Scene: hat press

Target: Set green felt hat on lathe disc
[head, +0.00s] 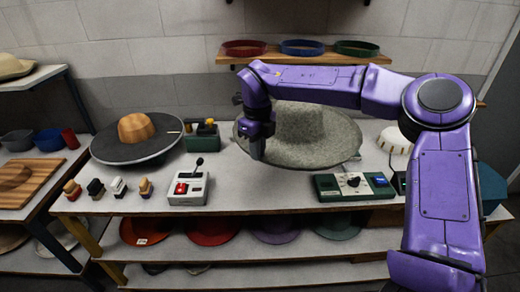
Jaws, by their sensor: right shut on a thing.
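A grey-green felt hat (318,147) with a wide brim is at the back middle of the workbench. My right gripper (257,152) is shut on the left part of its brim. A dark round disc (112,152), which looks like the lathe disc, is at the left of the bench, slightly tilted in view. A wooden crown-shaped block (136,128) sits on it. The hat is apart from the disc, to its right. My left gripper is not in view.
A green control panel (352,188) lies front right. Several small brushes or stamps stand front left. The lower shelf (215,250) holds several coloured hats. The front middle bench is clear.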

